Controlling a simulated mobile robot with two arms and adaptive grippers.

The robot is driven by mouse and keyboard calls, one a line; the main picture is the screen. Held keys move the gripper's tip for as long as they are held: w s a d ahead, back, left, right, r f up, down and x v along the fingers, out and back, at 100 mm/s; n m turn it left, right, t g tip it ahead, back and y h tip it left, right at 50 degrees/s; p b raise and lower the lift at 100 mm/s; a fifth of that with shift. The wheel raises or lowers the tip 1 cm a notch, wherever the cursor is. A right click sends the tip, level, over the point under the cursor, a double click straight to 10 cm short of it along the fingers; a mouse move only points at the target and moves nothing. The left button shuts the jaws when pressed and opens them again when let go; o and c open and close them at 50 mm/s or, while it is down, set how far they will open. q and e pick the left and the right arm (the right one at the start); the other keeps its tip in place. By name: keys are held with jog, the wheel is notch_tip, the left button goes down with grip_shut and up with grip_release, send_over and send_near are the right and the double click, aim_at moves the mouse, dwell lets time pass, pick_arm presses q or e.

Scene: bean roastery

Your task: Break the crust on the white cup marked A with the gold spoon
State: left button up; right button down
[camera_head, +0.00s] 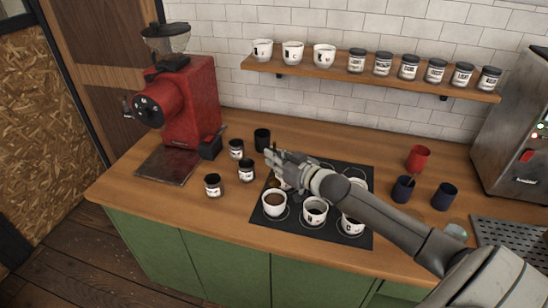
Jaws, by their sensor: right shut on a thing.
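Several white cups stand on a black mat (298,224) on the wooden counter. The front row has a left cup (274,210) with a brown surface, a middle cup (315,220) and a right cup (351,230), both dark inside. The back row is partly hidden by my right arm. The letters are too small to read, so I cannot tell which cup is A. My right gripper (272,157) is shut over the mat's back left, above a back-row cup. It holds a thin thing, mostly hidden by the fingers, that appears to be the gold spoon. My left gripper is not in view.
Labelled dark jars (213,186) and a black cup (262,139) stand left of the mat, near a red grinder (188,105). A red cup (418,158), navy cups (444,196) and a glass (455,232) stand right. A shelf (300,72) holds cups and jars.

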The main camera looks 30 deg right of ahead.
aim_at(276, 180)
jog(key=shift+f+b, duration=2)
jog(key=shift+f, duration=0.75)
jog(key=shift+f+b, duration=0.95)
jog(key=shift+f, duration=0.5)
